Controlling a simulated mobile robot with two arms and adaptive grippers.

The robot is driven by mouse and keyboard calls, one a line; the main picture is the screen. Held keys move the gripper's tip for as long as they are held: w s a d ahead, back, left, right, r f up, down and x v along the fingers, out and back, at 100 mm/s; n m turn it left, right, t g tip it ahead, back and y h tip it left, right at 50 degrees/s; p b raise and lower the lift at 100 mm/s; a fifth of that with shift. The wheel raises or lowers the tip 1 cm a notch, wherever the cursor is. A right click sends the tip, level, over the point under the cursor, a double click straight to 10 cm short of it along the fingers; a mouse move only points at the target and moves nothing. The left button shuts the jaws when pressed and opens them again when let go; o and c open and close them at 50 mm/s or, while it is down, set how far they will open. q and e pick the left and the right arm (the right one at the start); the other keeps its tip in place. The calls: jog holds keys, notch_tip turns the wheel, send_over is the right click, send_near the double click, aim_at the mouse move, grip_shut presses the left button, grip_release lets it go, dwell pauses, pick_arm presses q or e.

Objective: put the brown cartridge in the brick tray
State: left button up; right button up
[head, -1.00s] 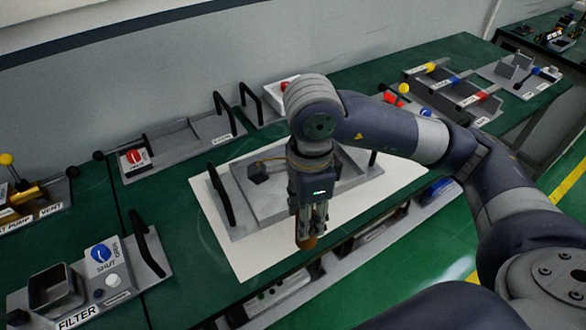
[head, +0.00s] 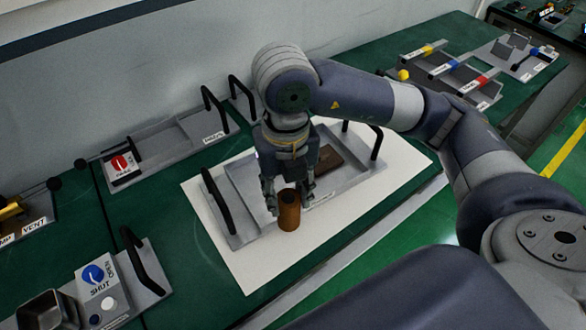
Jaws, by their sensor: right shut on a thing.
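The brown cartridge (head: 289,213) is an upright orange-brown cylinder with a dark hollow top. My right gripper (head: 289,199) is shut on it, pointing down with a finger on either side. The brick tray (head: 246,226) is a shallow grey tray with a black handle at each end. A dark brown brick (head: 328,159) lies inside it, toward the right. The cartridge overlaps the tray's front edge in the picture; I cannot tell how high above it the cartridge is. My right gripper and wrist hide the middle of the tray. My left gripper is not in view.
The tray stands on a white sheet (head: 262,275) on the green bench. A grey tray with a red dial (head: 121,165) is behind left. The SHUT/OPEN panel with a blue dial (head: 94,275) is at front left. Coloured-tab racks (head: 455,66) stand at back right.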

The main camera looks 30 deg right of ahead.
jog(key=shift+w+d+m, duration=0.25)
jog(key=shift+w+m, duration=0.05)
jog(key=shift+w, duration=0.1)
jog(key=w+d+f+p, duration=0.2)
jog(key=w+d+p, duration=0.1)
jog(key=w, duration=0.3)
jog(key=w+d+f+p, duration=0.3)
jog(key=w+d, duration=0.2)
jog(key=w, duration=0.1)
jog(key=shift+w+d, duration=0.2)
jog(key=shift+f, duration=0.1)
jog(key=o, duration=0.8)
jog(key=shift+f, duration=0.1)
jog(key=o, duration=0.4)
